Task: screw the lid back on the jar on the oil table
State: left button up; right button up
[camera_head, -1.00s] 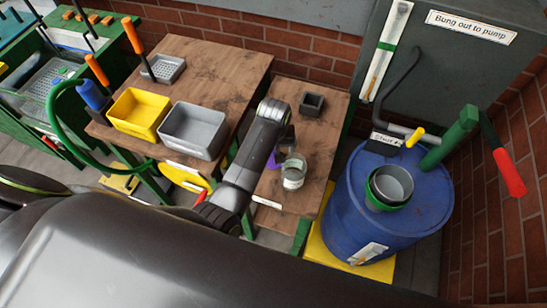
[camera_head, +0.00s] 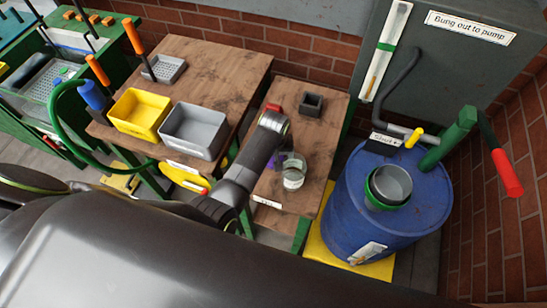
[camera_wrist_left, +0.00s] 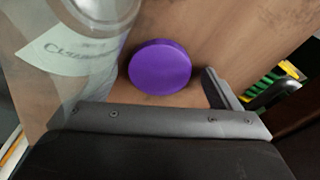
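The clear glass jar (camera_head: 294,173) stands without a lid near the front of the small oil table (camera_head: 316,133), pale at its base. In the left wrist view the jar (camera_wrist_left: 98,14) is close at the upper left, and its label starts with "Clean". The purple lid (camera_wrist_left: 160,67) lies flat on the wood beside it, apart from the right finger. In the head view my arm mostly hides the lid. My left gripper (camera_wrist_left: 146,100) is open and empty, with the lid ahead of the gap; the jar overlaps its left side. My right gripper is not in view.
A small dark square box (camera_head: 311,103) and a red item (camera_head: 273,107) are at the table's back. A blue drum (camera_head: 350,213) with a grey-and-green bowl (camera_head: 391,184) stands to the right. Yellow (camera_head: 139,114) and grey (camera_head: 194,130) bins are on the left table.

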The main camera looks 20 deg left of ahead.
aim_at(273, 159)
pick_arm(q)
jog(key=c, duration=1)
jog(key=shift+o, duration=0.2)
notch_tip(273, 159, up, 10)
jog(key=shift+f+b, duration=0.1)
jog(key=shift+b, duration=0.2)
